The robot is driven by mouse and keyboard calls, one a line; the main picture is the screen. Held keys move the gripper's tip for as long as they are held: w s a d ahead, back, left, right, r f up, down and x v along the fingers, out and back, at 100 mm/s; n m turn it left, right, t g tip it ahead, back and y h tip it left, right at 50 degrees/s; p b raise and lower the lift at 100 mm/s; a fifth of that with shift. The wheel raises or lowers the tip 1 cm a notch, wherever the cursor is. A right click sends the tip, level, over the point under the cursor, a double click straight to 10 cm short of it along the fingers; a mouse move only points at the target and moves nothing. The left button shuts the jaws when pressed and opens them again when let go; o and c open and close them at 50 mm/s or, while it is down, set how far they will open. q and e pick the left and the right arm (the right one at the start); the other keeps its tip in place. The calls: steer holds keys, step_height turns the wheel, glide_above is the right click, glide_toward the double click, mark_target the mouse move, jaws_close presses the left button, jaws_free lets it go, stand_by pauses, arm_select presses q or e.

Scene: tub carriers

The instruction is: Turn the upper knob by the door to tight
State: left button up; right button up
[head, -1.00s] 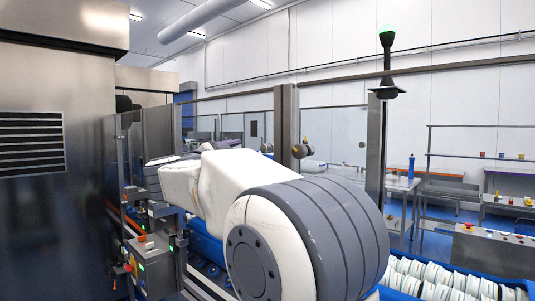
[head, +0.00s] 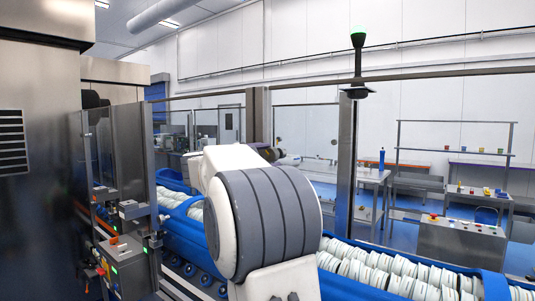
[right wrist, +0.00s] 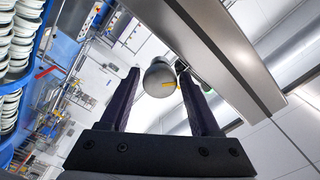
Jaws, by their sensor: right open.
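In the right wrist view a round grey knob (right wrist: 158,76) with an orange-yellow pointer mark stands out from a metal post (right wrist: 225,60). My right gripper (right wrist: 160,73) is open, with one dark finger on each side of the knob in the picture. I cannot tell whether the knob is between the fingertips or still beyond them, and no contact shows. In the head view my right arm's big white and grey joint hides most of the gripper. A dark rounded part (head: 268,153) shows by the post (head: 257,120) just above the arm. My left gripper is out of view.
A blue conveyor (head: 400,283) with rows of white tubs runs below my arm. A grey control box (head: 462,240) is at the right. Metal cabinets fill the left side.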

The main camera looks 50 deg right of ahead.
jaws_close()
steer(key=shift+f, duration=0.1)
steer(key=m+b, duration=0.3)
steer(key=m, duration=0.1)
steer(key=shift+m, duration=0.3)
steer(key=m+b, duration=0.3)
steer(key=m, duration=0.2)
steer(key=shift+m+b, duration=0.3)
stand_by(0.3)
jaws_free()
steer(key=shift+r, duration=0.2)
